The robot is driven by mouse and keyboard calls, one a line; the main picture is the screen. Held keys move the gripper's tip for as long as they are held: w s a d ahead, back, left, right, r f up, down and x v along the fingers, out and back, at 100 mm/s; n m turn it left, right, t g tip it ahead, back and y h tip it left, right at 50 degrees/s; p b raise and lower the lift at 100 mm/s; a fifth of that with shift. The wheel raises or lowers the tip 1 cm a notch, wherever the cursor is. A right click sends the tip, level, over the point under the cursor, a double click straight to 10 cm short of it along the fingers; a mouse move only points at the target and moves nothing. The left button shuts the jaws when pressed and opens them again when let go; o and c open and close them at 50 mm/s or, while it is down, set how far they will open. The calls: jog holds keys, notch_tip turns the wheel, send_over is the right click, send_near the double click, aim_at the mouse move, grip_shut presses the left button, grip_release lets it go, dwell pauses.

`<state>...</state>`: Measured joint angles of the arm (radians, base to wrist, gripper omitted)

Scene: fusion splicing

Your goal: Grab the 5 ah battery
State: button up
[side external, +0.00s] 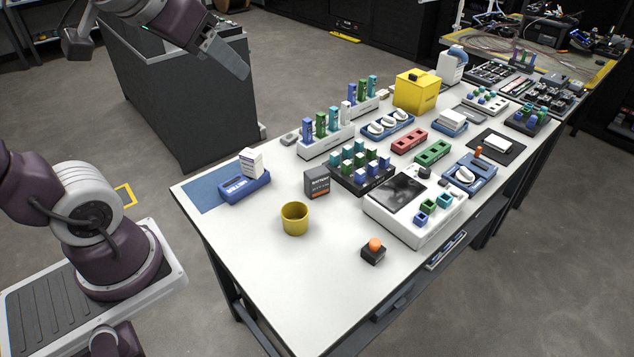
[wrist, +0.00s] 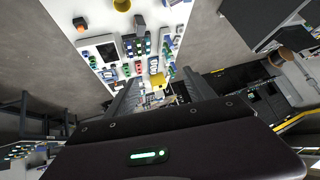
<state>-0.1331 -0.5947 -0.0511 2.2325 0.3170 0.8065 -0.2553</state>
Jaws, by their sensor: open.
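A small dark grey box with an orange lower band (side external: 317,183), which looks like the battery, stands upright on the white table (side external: 262,268); its label is too small to read. It is behind and right of the yellow cup (side external: 295,218). It also shows near the top of the wrist view (wrist: 139,20). My gripper (side external: 238,64) is high above the floor, near the dark cabinet, well away from the box. In the wrist view my gripper (wrist: 160,80) has its fingers apart with nothing held between them.
Right of the box are a rack of coloured blocks (side external: 362,180) and a white splicer (side external: 410,225). A blue holder with a white box (side external: 245,188) stands left. An orange button (side external: 374,248) is near the front. The table's front left is clear.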

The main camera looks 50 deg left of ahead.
jog(key=w+a+r+t+y, duration=0.4)
jog(key=w+a, duration=0.4)
jog(key=w, duration=0.4)
jog(key=m+h, duration=0.4)
jog(key=h, duration=0.6)
send_over(306, 179)
notch_tip(306, 179, down, 8)
jog(key=f, duration=3.5)
jog(key=shift+s+f, duration=0.2)
jog(key=shift+s, duration=0.1)
jog(key=x, duration=0.6)
jog(key=shift+w+d, duration=0.2)
jog(key=shift+w+f, duration=0.2)
jog(key=shift+w, duration=0.1)
grip_shut()
